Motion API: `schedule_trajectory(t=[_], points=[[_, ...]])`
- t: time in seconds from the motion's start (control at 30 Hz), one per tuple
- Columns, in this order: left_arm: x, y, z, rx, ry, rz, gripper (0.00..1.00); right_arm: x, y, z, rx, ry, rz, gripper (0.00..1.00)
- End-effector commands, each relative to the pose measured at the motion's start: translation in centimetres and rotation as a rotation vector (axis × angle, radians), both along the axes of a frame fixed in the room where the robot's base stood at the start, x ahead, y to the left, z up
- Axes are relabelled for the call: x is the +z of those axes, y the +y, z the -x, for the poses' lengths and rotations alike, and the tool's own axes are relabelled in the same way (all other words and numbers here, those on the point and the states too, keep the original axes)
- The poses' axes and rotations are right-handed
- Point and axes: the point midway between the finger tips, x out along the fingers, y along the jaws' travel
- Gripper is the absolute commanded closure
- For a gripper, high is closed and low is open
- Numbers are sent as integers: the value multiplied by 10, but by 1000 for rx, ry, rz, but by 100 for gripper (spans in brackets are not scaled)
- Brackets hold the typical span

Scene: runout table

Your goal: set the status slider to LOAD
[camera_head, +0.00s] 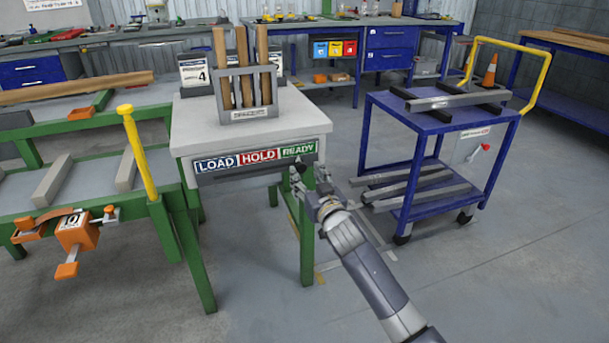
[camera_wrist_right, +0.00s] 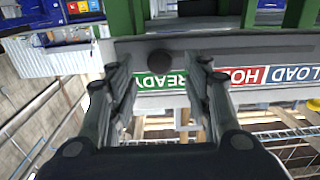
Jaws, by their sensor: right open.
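The status board (camera_head: 255,157) runs along the front edge of the small grey-topped table, with LOAD in blue, HOLD in red and READY in green from left to right. It shows upside down in the right wrist view (camera_wrist_right: 235,78). The slider's dark round knob (camera_wrist_right: 158,62) stands at the READY section; in the head view it is small and partly hidden by my gripper. My right gripper (camera_head: 308,177) is at the board's right end, open, its two fingers (camera_wrist_right: 160,75) on either side of the knob with gaps. I cannot tell whether the knob is fully between the fingertips. My left gripper is out of view.
A rack with wooden handles (camera_head: 246,88) and calendar-like cards stand on the grey table (camera_head: 300,110). A blue cart (camera_head: 440,120) with metal bars stands to the right. A green roller bench (camera_head: 90,180) with an orange clamp is at left. Open floor lies in front.

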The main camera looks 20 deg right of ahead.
Motion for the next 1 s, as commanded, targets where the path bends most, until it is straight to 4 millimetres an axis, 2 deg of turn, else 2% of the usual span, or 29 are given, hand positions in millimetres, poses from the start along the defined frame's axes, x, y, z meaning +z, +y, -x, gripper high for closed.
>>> schedule_trajectory(t=[0.2,0.6,0.8,1.0], points=[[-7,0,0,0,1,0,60,-1,1,-21,1,0,0,54],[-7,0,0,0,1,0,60,0,1,-25,1,0,-1,54],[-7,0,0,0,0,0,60,0,1,-25,1,1,-1,100],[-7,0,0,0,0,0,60,0,1,-25,1,1,-1,100]])
